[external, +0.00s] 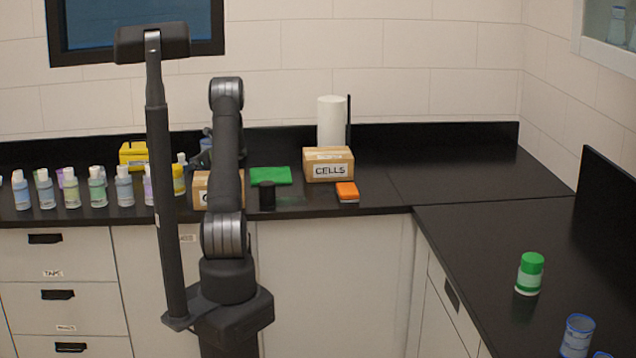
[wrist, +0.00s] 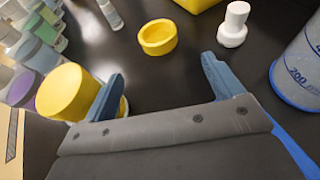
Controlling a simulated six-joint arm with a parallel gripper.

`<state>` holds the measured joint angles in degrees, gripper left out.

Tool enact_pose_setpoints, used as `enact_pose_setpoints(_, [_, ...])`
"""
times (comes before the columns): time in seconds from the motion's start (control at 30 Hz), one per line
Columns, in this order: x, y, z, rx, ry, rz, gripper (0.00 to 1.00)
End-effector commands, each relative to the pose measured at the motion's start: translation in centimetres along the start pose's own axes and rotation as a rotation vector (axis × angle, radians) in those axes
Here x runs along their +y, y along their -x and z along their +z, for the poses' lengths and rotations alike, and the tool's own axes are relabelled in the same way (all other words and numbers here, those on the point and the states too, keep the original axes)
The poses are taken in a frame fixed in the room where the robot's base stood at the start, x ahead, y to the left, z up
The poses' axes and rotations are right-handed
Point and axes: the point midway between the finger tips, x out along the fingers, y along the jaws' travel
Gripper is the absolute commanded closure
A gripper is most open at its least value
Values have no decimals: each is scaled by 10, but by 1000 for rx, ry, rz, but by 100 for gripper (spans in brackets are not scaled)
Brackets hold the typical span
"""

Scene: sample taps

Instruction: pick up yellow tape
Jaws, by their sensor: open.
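The yellow tape (wrist: 158,37) is a small yellow ring lying flat on the black counter, at the top middle of the wrist view. My gripper (wrist: 162,68) is open, with its two blue fingers spread apart. The tape lies ahead of the gap between the fingertips, with nothing held. I cannot make out the tape in the external view, where my arm hides part of the counter.
A yellow-capped bottle (wrist: 66,92) stands right by the left finger; I cannot tell if they touch. A white stopper-like piece (wrist: 234,24) stands beyond the right finger. A large graduated container (wrist: 300,70) is at right. A yellow box (external: 133,155) stands behind several bottles.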

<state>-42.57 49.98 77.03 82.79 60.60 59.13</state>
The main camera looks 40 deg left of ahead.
Motion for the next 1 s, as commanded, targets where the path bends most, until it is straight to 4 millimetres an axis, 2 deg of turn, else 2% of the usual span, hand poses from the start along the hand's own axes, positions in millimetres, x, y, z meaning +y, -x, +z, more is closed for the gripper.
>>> enact_pose_setpoints(0.1, [1,-28,0,0,1,3,14])
enact_pose_setpoints(0.23, [1,-49,0,0,1,2,14])
enact_pose_setpoints(0.57, [2,-71,-1,0,2,2,14])
enact_pose_setpoints(0.83, [5,-110,-4,0,2,2,14])
enact_pose_setpoints(1.0, [4,-114,-4,0,2,0,14])
